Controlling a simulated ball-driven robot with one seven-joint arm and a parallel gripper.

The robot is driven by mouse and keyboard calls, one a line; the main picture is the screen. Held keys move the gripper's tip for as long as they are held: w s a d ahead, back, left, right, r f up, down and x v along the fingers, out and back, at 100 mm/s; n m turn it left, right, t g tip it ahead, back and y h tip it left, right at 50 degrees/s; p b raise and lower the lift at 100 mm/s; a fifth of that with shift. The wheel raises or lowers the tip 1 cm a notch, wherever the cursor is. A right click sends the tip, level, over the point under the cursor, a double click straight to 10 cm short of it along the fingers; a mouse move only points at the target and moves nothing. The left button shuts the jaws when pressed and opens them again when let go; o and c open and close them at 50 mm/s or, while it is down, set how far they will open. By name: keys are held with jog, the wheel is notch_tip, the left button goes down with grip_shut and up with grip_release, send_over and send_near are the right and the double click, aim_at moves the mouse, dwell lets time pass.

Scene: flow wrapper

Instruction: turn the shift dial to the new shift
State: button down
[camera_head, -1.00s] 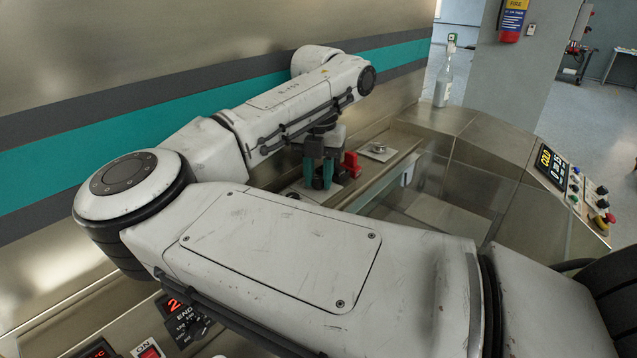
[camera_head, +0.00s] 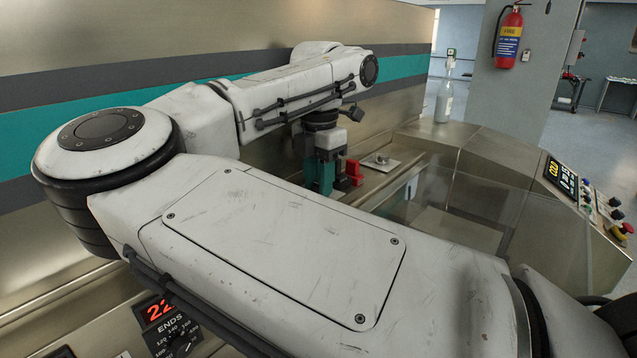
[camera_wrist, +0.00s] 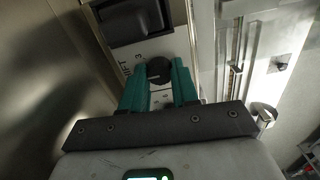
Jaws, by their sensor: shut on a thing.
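The shift dial (camera_wrist: 158,69) is a round black knob on a pale plate, seen in the wrist view. Beside it is printed lettering that ends in "IFT", with a "3" near it. My gripper (camera_wrist: 163,76) has two teal fingers, one on each side of the dial, and is shut on it. In the head view my gripper (camera_head: 325,177) reaches down to the panel ledge beside a red part. The dial is hidden there behind the fingers and my arm. The dial's pointer cannot be made out.
The red part (camera_head: 354,172) stands just right of my gripper, with a small metal knob plate (camera_head: 380,162) beyond it. A bottle (camera_head: 444,97) stands on the machine's far end. A control panel with an emergency stop (camera_head: 624,229) is at the right.

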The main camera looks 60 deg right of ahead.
jog(key=shift+r, duration=0.1)
jog(key=c, duration=0.8)
grip_release()
jog(key=shift+c, duration=0.2)
notch_tip(320, 180, up, 11)
jog(key=b, duration=0.1)
jog(key=shift+s+f, duration=0.1)
jog(key=shift+f, duration=0.1)
